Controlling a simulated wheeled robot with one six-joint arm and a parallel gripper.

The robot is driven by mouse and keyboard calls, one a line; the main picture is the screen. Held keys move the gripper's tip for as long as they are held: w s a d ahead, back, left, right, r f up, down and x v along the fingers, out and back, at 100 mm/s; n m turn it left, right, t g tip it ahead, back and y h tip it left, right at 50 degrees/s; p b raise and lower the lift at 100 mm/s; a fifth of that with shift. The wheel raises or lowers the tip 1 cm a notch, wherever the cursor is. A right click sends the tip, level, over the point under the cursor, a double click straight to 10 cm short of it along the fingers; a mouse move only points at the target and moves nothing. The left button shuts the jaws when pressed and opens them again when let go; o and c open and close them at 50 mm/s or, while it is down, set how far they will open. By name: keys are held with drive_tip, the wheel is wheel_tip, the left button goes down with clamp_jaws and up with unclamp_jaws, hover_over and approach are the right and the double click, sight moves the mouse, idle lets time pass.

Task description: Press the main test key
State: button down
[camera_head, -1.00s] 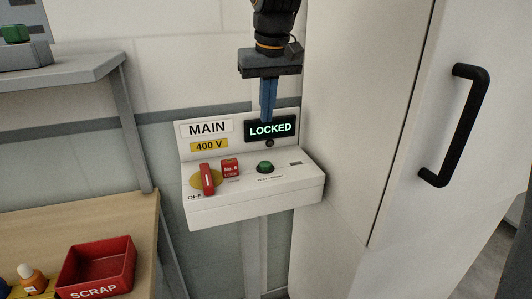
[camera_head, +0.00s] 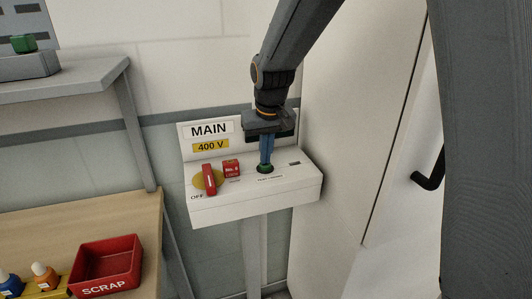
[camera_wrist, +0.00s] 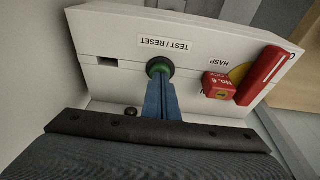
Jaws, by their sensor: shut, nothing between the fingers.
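The main panel (camera_head: 250,208) is a white box with a MAIN sign (camera_head: 208,130) and a yellow 400 V label. Its green test key (camera_head: 265,170) sits on the sloped top, beside a TEST / RESET label (camera_wrist: 166,44) in the wrist view. My gripper (camera_head: 265,163) is shut and empty, pointing down with its blue fingertips at the green key (camera_wrist: 158,67). The tips appear to touch the key and partly cover it. I cannot tell whether it is pressed in. My gripper body covers most of the dark display, so its text is hidden.
A red switch handle (camera_head: 209,179) and a red No. 6 lock block (camera_head: 231,168) stand left of the key. A white cabinet (camera_head: 365,120) rises close on the right. A bench with a red SCRAP bin (camera_head: 105,265) is at the lower left.

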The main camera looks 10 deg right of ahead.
drive_tip(key=shift+f+b, duration=0.3)
drive_tip(key=shift+f, duration=0.55)
drive_tip(key=shift+s+f, duration=0.25)
drive_tip(key=shift+f, duration=0.15)
drive_tip(key=shift+r+p, duration=0.45)
drive_tip(key=shift+r, duration=0.1)
drive_tip(key=r, duration=0.1)
drive_tip(key=r+p, duration=0.1)
drive_tip(key=r, duration=0.1)
drive_tip(key=r+p, duration=0.1)
drive_tip(key=r, duration=0.1)
drive_tip(key=shift+w+a, duration=0.1)
drive_tip(key=shift+w, duration=0.2)
drive_tip(key=b+v, duration=0.2)
drive_tip(key=v, duration=0.7)
